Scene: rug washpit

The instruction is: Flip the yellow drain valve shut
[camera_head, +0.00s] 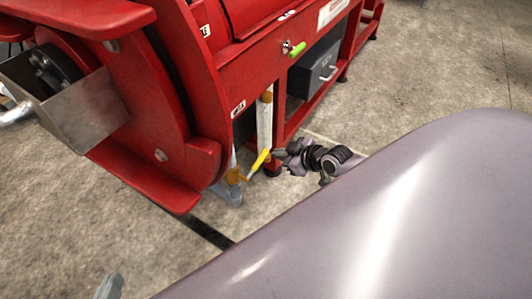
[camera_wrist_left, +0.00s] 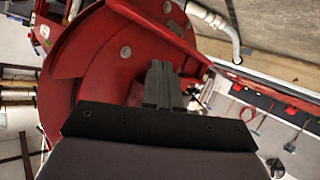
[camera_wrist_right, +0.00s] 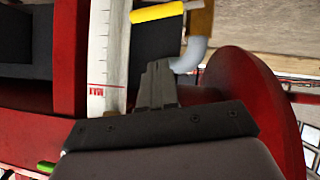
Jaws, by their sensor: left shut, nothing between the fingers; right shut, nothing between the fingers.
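The yellow drain valve handle (camera_head: 259,162) sits low on the red machine, slanting up and to the right from a brass fitting (camera_head: 234,176) above a grey pipe elbow (camera_head: 232,193). My right gripper (camera_head: 277,154) is shut and empty, just right of the handle. In the right wrist view the handle (camera_wrist_right: 157,12) lies across the top, beyond the shut fingertips (camera_wrist_right: 157,64), with a gap visible between them. My left gripper (camera_head: 109,287) is at the lower left of the head view, away from the valve. Its fingers are shut and empty in the left wrist view (camera_wrist_left: 160,66).
The red machine (camera_head: 135,165) fills the left, with a metal bracket (camera_head: 85,112) jutting out. A white gauge strip (camera_head: 264,122) stands behind the handle. A green-handled lever (camera_head: 297,49) and a dark box (camera_head: 315,68) are higher up. Concrete floor (camera_head: 430,70) is open at right.

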